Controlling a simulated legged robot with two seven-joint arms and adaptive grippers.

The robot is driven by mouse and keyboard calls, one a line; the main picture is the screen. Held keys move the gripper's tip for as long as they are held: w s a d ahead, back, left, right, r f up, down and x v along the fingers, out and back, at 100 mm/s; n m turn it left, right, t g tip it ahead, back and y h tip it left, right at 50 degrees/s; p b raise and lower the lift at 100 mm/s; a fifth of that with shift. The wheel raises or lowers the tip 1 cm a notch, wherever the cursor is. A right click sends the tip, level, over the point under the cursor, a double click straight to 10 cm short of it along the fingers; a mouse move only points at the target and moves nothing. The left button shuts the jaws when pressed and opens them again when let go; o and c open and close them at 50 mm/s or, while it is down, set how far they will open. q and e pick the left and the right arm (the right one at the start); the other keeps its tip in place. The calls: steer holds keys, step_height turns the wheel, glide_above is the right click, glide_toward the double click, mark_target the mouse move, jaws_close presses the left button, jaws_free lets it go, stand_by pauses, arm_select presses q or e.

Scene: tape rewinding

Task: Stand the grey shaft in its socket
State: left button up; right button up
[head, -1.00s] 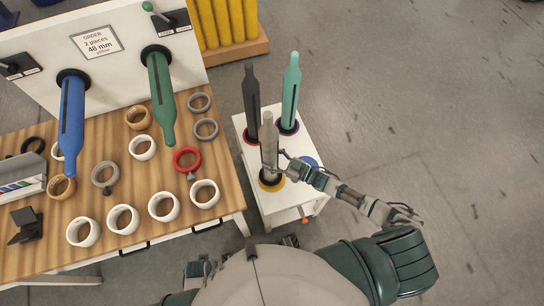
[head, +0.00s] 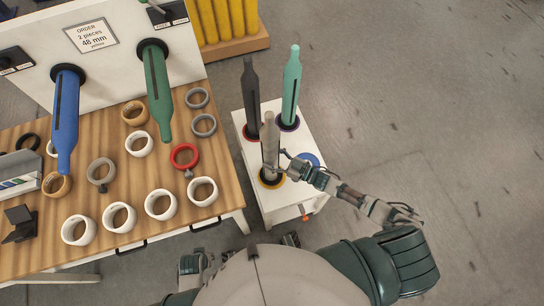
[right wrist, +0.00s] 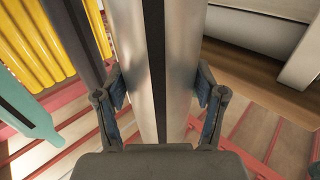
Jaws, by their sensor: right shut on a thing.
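The grey shaft (head: 270,135) is upright over the yellow-ringed socket (head: 271,183) at the near side of the small white stand. Its lower end meets the dark middle of the ring; I cannot tell how deep it sits. My right gripper (head: 284,157) is shut on the shaft from the right. In the right wrist view the fingers (right wrist: 162,90) hold the shaft (right wrist: 185,50) from both sides, with its dark slot facing the camera. My left gripper is not in view.
A black shaft (head: 250,95) and a green shaft (head: 291,85) stand in the stand's (head: 250,150) far sockets. A blue-ringed socket (head: 309,159) is at the right. The wooden table (head: 110,160) with several rings is to the left. Floor is open at the right.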

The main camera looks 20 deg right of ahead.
steer(key=shift+w+d+r, duration=0.1)
steer(key=shift+d+r, duration=0.05)
steer(key=shift+d, duration=0.1)
steer(key=shift+a, duration=0.3)
steer(key=shift+d+f+b, duration=0.2)
steer(key=shift+f+b, duration=0.25)
steer(key=shift+f, duration=0.05)
steer(key=o, duration=1.8)
steer(key=shift+c, duration=0.2)
steer(key=shift+a, duration=0.1)
steer(key=shift+f, duration=0.1)
steer(key=v, duration=1.2)
